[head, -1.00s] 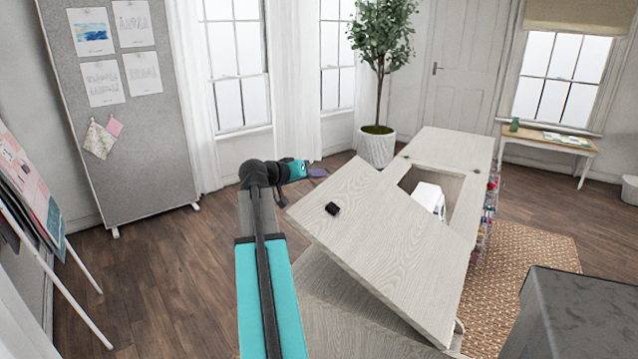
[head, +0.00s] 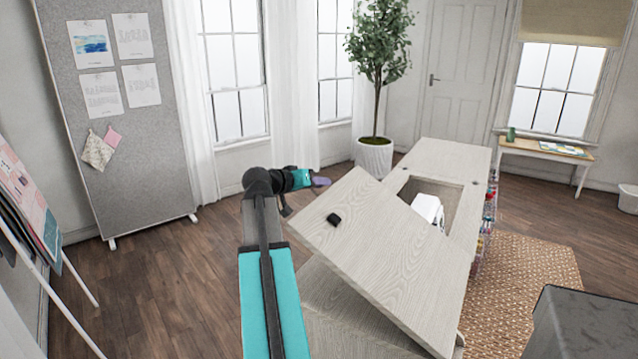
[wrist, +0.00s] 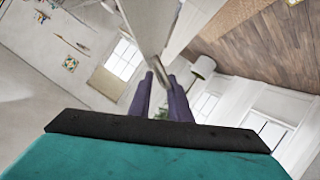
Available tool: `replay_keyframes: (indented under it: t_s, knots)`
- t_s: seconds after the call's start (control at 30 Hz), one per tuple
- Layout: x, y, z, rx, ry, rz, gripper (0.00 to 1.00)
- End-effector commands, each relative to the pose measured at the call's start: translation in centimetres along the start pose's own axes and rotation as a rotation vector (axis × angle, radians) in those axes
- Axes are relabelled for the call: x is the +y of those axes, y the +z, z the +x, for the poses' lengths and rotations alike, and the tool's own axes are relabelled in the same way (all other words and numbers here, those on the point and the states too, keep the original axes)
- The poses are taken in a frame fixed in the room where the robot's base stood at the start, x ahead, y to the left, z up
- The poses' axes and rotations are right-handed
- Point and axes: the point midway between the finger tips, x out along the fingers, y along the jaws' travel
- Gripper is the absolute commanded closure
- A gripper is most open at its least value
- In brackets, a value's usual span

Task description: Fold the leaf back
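The leaf (head: 385,255) is a pale wood-grain panel with a small black block on it, raised and slanted over the near part of the sewing cabinet (head: 452,156). My gripper (head: 322,182) is at the leaf's far left edge, level with it. In the wrist view my two purple fingers (wrist: 162,78) stand on either side of the leaf's narrow edge (wrist: 150,30) and appear closed on it. The exact contact is partly hidden. The cabinet's well is uncovered and a white sewing machine (head: 428,209) shows inside.
A grey slab-topped unit (head: 585,320) stands at the lower right. A potted tree (head: 374,155) is behind the cabinet. A grey pinboard (head: 120,190) and an easel (head: 30,200) stand at the left. The wooden floor left of my arm is clear.

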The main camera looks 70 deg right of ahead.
Motion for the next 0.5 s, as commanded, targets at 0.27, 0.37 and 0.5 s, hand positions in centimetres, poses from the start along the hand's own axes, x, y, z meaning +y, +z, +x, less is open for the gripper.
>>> replay_keyframes:
  t_s: [0.27, 0.37, 0.5]
  knots:
    - [0.08, -0.07, -0.1, 0.001, 0.001, 0.0, 0.85]
    - [0.07, -0.06, -0.26, 0.001, 0.001, 0.0, 0.85]
    - [0.06, -0.01, -0.96, 0.002, 0.001, 0.0, 0.85]
